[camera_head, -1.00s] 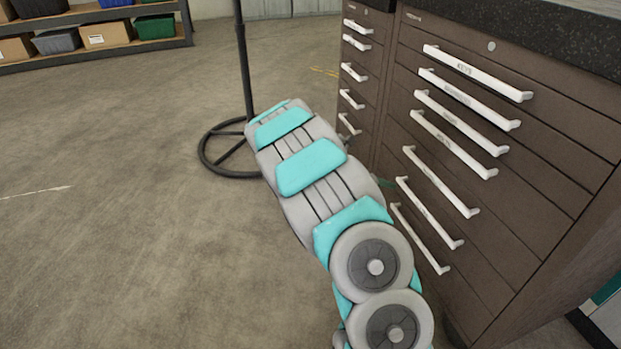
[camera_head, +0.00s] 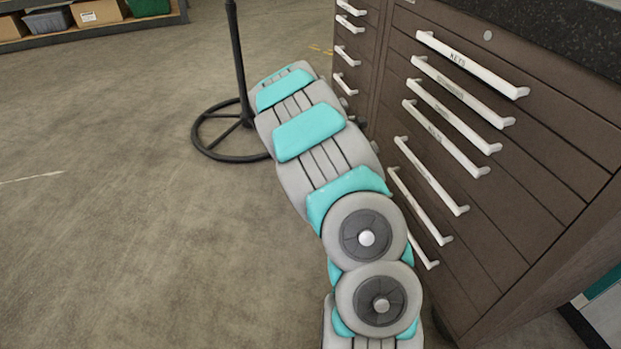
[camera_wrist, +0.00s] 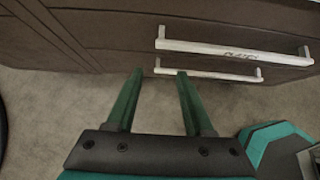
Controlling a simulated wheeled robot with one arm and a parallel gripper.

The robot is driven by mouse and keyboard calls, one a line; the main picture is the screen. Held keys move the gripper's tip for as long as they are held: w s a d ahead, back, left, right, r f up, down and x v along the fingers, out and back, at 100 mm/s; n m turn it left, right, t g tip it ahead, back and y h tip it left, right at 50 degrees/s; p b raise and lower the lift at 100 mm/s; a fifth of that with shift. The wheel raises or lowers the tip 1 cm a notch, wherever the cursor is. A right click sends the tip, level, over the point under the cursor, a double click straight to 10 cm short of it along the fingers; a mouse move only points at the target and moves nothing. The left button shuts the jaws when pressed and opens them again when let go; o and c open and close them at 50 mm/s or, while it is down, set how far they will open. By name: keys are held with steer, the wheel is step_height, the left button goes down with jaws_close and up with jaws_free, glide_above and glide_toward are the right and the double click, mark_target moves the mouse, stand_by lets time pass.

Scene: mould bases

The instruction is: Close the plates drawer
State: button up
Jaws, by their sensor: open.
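The plates drawer handle (camera_wrist: 232,50) is a pale bar, and its label appears to read "PLATES" in the wrist view. It sits on the dark brown cabinet (camera_head: 540,165), which also shows in the wrist view (camera_wrist: 120,30). In the head view the drawer fronts look close to flush; I cannot tell how far the plates drawer stands out. My gripper (camera_wrist: 158,74) has its two green fingers apart and nothing between them. It is in front of the lower drawers, the fingertips near a lower handle (camera_wrist: 210,74), contact unclear. My arm hides it in the head view.
A second drawer stack (camera_head: 358,40) stands to the left of the cabinet. A black pole stand (camera_head: 241,70) with a round foot is beyond my arm. A shelf with bins (camera_head: 90,32) is at the back left. The floor on the left is clear.

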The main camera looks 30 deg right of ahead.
mark_target(390, 169)
steer(key=d, duration=0.1)
steer(key=s+d, duration=0.1)
steer(key=d, duration=0.1)
steer(key=d+f+b, duration=0.1)
steer(key=shift+s+d, duration=0.2)
steer(key=shift+d, duration=0.2)
steer(key=w+a+b, duration=0.3)
steer(key=a+b, duration=0.1)
steer(key=a, duration=0.7)
steer(key=w+a+b, duration=0.3)
steer(key=a+b, duration=0.1)
steer(key=a, duration=0.7)
steer(key=shift+w+b, duration=0.15)
steer(key=shift+b, duration=0.2)
steer(key=shift+r, duration=0.15)
steer(key=s+a+r+m+y+p, duration=0.2)
steer(key=s+a+r+m, duration=0.3)
steer(key=s+r+m, duration=0.5)
steer(key=s+a+m+y+p, duration=0.1)
steer(key=s+a+m+y, duration=0.1)
steer(key=s+a, duration=0.8)
steer(key=s+a+m+y+p, duration=0.1)
steer(key=s+a+y, duration=0.3)
steer(key=s+a, duration=0.5)
steer(key=s+m, duration=0.1)
steer(key=s, duration=0.4)
steer(key=shift+s+a+f+m+t+y, duration=0.25)
steer(key=shift+a+f+m+t+y, duration=0.05)
steer(key=shift+a+f+m, duration=0.1)
